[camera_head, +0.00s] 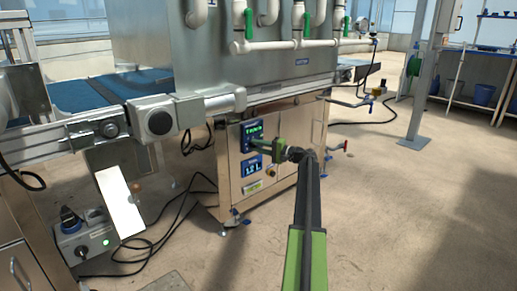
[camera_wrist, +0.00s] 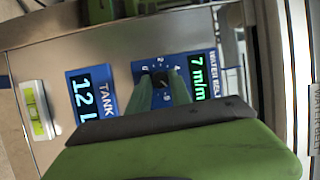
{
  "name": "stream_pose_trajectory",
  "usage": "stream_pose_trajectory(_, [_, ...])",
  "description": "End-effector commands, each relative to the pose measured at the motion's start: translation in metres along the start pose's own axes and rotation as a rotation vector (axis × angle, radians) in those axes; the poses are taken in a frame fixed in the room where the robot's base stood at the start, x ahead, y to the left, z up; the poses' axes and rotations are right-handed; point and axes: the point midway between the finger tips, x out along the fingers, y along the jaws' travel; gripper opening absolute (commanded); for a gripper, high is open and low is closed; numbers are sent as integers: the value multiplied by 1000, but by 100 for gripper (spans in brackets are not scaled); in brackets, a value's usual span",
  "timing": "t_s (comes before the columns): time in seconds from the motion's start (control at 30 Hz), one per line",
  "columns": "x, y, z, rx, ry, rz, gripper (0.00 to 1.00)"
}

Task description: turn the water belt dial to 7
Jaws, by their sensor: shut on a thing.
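The water belt dial (camera_wrist: 161,96) is a dark knob on a blue plate with white scale numbers, seen in the wrist view. My gripper (camera_wrist: 163,80) has its two green fingers shut on the knob, one on each side, partly hiding it and the scale. The knob's exact pointer angle is hard to read. The green display beside it, labelled WATER BEL, reads 7 m/m, with the rest cut off (camera_wrist: 198,78). In the head view my gripper (camera_head: 256,144) reaches the steel cabinet's front, and the dial is hidden behind it.
A blue TANK display (camera_wrist: 92,92) reads 12 L, next to a yellow-green level gauge (camera_wrist: 37,110). The cabinet (camera_head: 284,178) stands under the seeder. A blue belt (camera_head: 80,96) lies to its left.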

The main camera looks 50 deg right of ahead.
Motion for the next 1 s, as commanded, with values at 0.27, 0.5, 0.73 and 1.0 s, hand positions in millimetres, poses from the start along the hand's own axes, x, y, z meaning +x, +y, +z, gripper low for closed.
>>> stream_pose_trajectory(0.27, [0, 0, 0, 7, 2, -3, 0])
stream_pose_trajectory(0.5, [0, 0, 0, 6, 2, -3, 37])
stream_pose_trajectory(0.73, [0, 0, 0, 6, 2, -3, 47])
stream_pose_trajectory(1.0, [-8, 0, 0, 6, 2, -2, 47])
